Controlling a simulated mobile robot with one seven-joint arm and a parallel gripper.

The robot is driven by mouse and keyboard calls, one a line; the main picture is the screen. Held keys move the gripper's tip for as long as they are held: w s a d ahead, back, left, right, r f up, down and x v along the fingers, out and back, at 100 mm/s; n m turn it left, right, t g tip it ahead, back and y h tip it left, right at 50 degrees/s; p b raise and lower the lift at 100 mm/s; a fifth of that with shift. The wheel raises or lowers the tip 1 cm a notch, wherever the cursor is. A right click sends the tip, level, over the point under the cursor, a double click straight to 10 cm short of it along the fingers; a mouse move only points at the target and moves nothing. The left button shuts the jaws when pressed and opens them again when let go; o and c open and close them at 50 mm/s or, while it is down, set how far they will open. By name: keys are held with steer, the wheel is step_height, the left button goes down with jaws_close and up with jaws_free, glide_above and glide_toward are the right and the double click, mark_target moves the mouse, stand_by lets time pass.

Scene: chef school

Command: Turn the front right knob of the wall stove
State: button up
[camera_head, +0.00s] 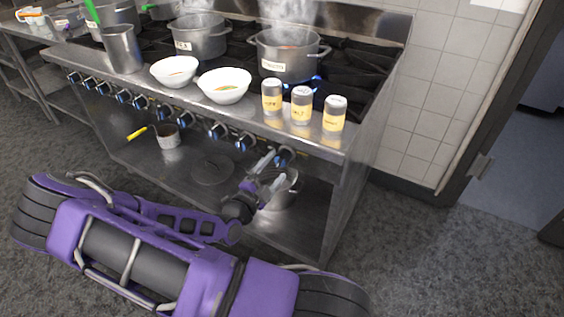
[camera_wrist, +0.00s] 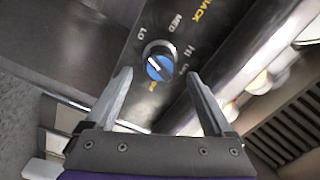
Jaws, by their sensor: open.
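The wall stove (camera_head: 345,190) stands across the head view, with a row of knobs along its front. My gripper (camera_head: 268,163) is low in front of the right end of this row, near the rightmost knob (camera_head: 286,153). In the wrist view my gripper (camera_wrist: 158,76) is open and empty, its fingers pointing at a round knob (camera_wrist: 160,61) with a blue face and a pale pointer line. The knob lies between and just beyond the fingertips; contact cannot be told. LO, MED and HI are printed around it, and a yellow label partly reads BACK.
Three labelled shakers (camera_head: 302,105) and two white bowls (camera_head: 224,86) stand on the front ledge above the knobs. A steaming pot (camera_head: 288,62) sits over a blue flame. A pot (camera_head: 284,190) stands on the lower shelf near my gripper. Floor right of the stove is clear.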

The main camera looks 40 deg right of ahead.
mark_target(280, 163)
steer(key=shift+x, duration=2.25)
steer(key=shift+c, duration=0.2)
steer(key=c, duration=1.3)
